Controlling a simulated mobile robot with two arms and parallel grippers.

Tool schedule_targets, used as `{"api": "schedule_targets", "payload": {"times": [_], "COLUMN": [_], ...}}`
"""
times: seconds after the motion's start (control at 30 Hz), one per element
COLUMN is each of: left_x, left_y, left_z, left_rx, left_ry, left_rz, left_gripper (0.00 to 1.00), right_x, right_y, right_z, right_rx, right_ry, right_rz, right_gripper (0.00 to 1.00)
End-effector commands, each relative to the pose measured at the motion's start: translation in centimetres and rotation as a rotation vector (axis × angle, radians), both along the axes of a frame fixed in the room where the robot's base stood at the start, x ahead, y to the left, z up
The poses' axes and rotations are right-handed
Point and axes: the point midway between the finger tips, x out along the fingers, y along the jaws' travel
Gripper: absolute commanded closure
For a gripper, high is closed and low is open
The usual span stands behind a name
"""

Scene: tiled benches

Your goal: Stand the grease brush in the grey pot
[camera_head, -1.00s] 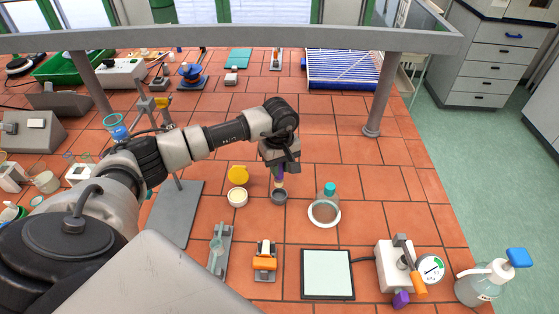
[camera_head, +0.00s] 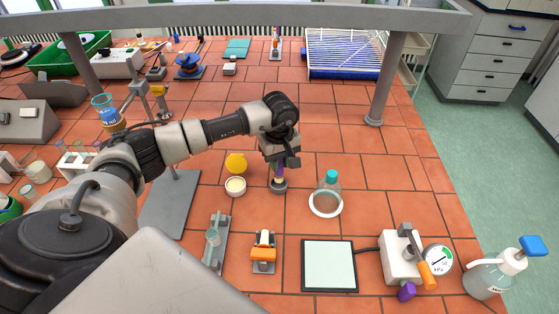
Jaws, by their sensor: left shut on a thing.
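My left gripper (camera_head: 281,158) is shut on the purple handle of the grease brush (camera_head: 279,172). It holds the brush roughly upright, handle up, over the small grey pot (camera_head: 279,187) on the tiled bench. The brush's lower end is at the pot's mouth. I cannot tell how deep it is or whether it touches the bottom. The gripper partly hides the upper handle. My right gripper is not in view.
A cream-filled open jar (camera_head: 235,187) and a yellow lid (camera_head: 235,163) stand close left of the pot. A clear flask with a teal stopper (camera_head: 331,177) stands right of it on a white ring (camera_head: 326,214). Bare tiles lie behind the flask.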

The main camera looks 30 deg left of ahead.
Motion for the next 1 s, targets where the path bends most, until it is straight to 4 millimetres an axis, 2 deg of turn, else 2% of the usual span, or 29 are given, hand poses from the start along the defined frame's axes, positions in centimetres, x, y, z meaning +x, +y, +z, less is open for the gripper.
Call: {"api": "schedule_targets", "payload": {"times": [1.0], "left_x": [0.04], "left_y": [0.0], "left_z": [0.1], "left_rx": [0.0], "left_ry": [-0.001], "left_rz": [0.0], "left_gripper": [1.0], "right_x": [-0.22], "right_y": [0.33], "right_z": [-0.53], "right_rx": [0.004], "right_ry": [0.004], "right_rz": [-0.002], "right_gripper": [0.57]}}
